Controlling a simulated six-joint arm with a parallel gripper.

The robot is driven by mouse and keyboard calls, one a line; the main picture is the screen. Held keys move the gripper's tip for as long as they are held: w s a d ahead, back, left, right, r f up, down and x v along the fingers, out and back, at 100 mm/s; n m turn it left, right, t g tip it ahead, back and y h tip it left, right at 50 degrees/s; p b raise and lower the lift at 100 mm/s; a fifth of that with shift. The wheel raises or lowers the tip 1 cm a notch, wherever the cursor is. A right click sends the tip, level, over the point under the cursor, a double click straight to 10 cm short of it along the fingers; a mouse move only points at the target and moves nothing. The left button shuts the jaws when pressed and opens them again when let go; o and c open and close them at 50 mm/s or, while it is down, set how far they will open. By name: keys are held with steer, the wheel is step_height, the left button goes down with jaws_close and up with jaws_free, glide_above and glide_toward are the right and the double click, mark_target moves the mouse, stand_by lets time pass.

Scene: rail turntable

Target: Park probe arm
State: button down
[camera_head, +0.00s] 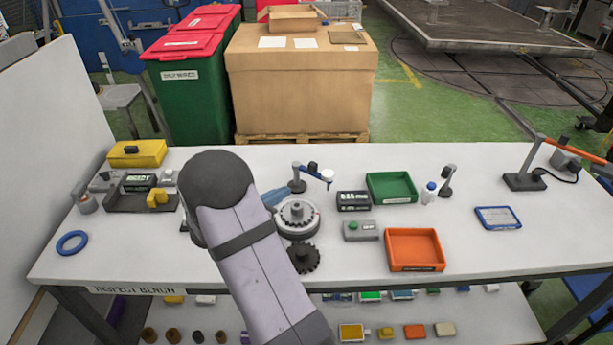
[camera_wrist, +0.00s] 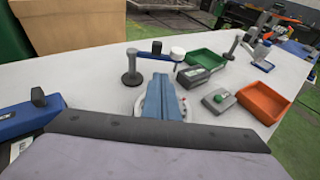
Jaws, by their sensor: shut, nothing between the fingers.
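The probe arm (camera_head: 313,173) is a blue bar on a dark post behind the turntable, reaching right, with a dark-and-white knob near its middle. In the wrist view the bar (camera_wrist: 151,52) runs right from its post (camera_wrist: 131,72), with the white-topped knob (camera_wrist: 178,53) beyond my fingers. The turntable (camera_head: 298,222) carries a toothed gear (camera_head: 297,211). My gripper (camera_wrist: 160,78) has its blue fingers together and empty, over the turntable in the wrist view, apart from the probe arm. In the head view my forearm hides most of the gripper.
A display box (camera_head: 353,200), a green-button box (camera_head: 361,231), a green tray (camera_head: 391,187) and an orange tray (camera_head: 414,249) stand right of the turntable. A dark gear (camera_head: 304,257) lies in front. A white bottle (camera_head: 429,193) and a small post (camera_head: 447,181) stand farther right.

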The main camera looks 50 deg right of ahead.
steer(key=p, duration=0.5)
glide_toward(320, 175)
steer(key=d, duration=0.1)
steer(key=w+d+f, duration=0.1)
steer(key=d, duration=0.1)
steer(key=w+d, duration=0.1)
steer(key=shift+w+d+f, duration=0.15)
steer(key=shift+d, duration=0.15)
steer(key=shift+d, duration=0.1)
steer(key=b, duration=0.1)
steer(key=d+b, duration=0.1)
steer(key=shift+s+f+b, duration=0.2)
steer(key=shift+s+b, duration=0.05)
steer(key=shift+b, duration=0.1)
steer(key=d+b, duration=0.3)
steer(key=b, duration=0.3)
steer(key=shift+s+d, duration=0.15)
steer(key=shift+d, duration=0.25)
steer(key=shift+d+r+b, duration=0.2)
steer(key=shift+d+b, duration=0.25)
steer(key=shift+d, duration=0.05)
steer(key=shift+a, duration=0.1)
